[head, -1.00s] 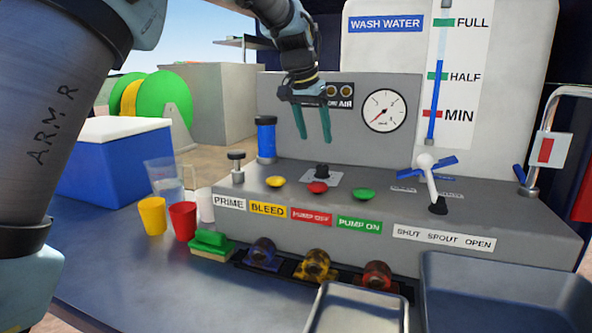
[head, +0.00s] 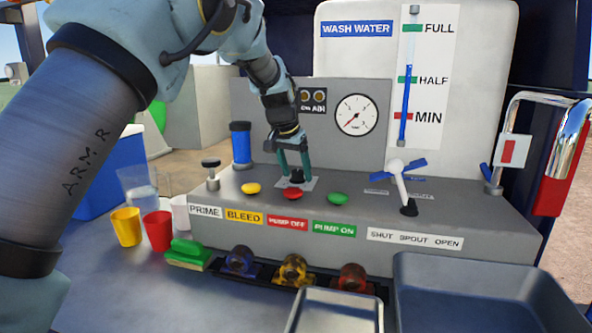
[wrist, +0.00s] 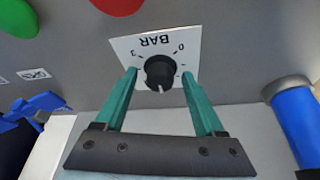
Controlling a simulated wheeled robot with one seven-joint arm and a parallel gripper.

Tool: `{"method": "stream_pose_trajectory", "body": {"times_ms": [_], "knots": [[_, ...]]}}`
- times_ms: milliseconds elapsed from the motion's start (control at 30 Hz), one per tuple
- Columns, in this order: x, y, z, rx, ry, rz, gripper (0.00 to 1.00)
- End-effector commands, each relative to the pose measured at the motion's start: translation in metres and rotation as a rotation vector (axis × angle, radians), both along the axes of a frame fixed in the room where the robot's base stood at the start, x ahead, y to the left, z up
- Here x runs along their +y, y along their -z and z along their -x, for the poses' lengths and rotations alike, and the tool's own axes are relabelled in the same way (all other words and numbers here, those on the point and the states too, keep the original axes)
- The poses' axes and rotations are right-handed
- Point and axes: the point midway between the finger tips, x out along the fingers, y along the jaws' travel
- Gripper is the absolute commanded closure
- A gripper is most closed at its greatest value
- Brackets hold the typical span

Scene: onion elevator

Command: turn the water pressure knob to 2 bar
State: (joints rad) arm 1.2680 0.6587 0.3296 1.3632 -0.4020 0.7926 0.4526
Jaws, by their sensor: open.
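The water pressure knob (wrist: 159,70) is small, black and round. In the head view, my gripper (head: 295,174) is over the knob on the grey console. The round gauge (head: 356,115) has a red needle pointing lower left.
Yellow (head: 251,188), red (head: 293,194) and green (head: 338,198) buttons lie in front of the knob. A blue cylinder (head: 241,145) stands left; a white lever with a blue handle (head: 402,185) stands right. The gauge panel (head: 260,100) rises behind.

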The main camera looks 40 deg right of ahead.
Motion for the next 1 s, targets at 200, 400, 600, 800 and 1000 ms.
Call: {"method": "stream_pose_trajectory", "body": {"times_ms": [200, 400, 600, 800, 1000], "knots": [[0.0001, -0.0003, 0.0000, 0.000, 0.000, 0.000, 0.48], [0.0001, -0.0004, 0.0000, 0.000, 0.000, 0.000, 0.71], [0.0001, -0.0005, 0.0000, 0.000, 0.000, 0.000, 0.93], [0.0001, -0.0006, 0.0000, 0.000, 0.000, 0.000, 1.00], [0.0001, -0.0005, -0.0004, 0.001, 0.013, 0.001, 1.00]]}}
